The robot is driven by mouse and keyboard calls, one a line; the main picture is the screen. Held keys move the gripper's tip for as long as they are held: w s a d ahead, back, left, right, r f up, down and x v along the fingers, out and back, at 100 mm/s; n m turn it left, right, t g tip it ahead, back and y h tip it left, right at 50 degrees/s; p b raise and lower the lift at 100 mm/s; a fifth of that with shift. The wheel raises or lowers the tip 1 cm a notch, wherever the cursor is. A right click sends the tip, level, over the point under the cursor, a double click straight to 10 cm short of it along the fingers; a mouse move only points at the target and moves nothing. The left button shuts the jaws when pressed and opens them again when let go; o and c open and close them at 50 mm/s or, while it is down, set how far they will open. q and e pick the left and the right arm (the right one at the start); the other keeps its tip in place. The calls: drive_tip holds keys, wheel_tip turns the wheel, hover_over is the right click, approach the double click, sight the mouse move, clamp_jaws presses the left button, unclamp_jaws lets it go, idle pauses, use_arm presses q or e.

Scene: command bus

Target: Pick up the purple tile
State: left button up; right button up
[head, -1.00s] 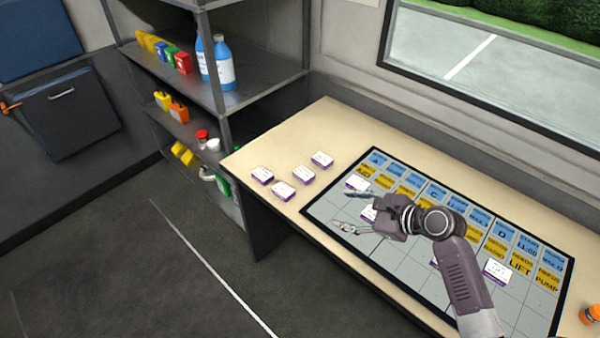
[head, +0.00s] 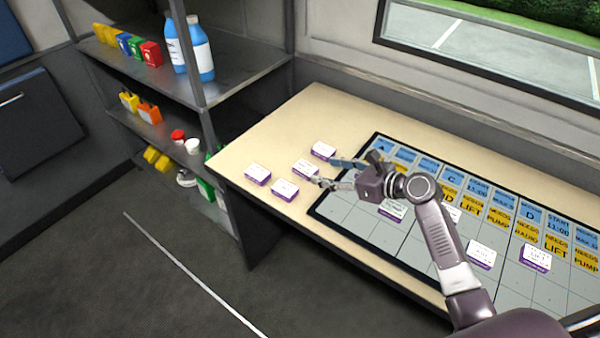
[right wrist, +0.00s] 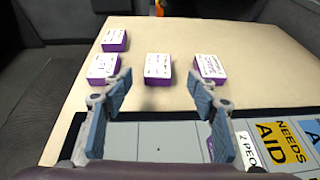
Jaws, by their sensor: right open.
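Several white-topped tiles with purple sides lie on the tan table left of the board. One tile (head: 305,167) is just ahead of my right gripper (head: 326,172); it also shows in the right wrist view (right wrist: 158,68), centred beyond the fingertips. Others are the window-side tile (head: 323,150), the front tile (head: 284,190) and the leftmost tile (head: 258,174). My right gripper is open and empty, its fingers pointing at the middle tile; it also shows in the right wrist view (right wrist: 159,82). I cannot tell which tile is meant. My left gripper is out of view.
The dark-framed board (head: 345,218) lies under my right arm, with blue and yellow labels and several purple-edged tiles, such as one near its left part (head: 392,211). A grey shelf (head: 240,85) with bottles and small boxes stands at the back left. The table's left end is otherwise clear.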

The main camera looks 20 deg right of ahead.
sight(308, 168)
drive_tip(key=shift+x, duration=0.95)
drive_tip(key=x, duration=0.5)
drive_tip(key=shift+a+f, duration=0.2)
drive_tip(key=shift+f, duration=0.15)
drive_tip(key=shift+c, duration=0.7)
drive_tip(key=c, duration=1.1)
drive_tip(key=shift+r, duration=0.15)
drive_tip(key=shift+c, duration=0.2)
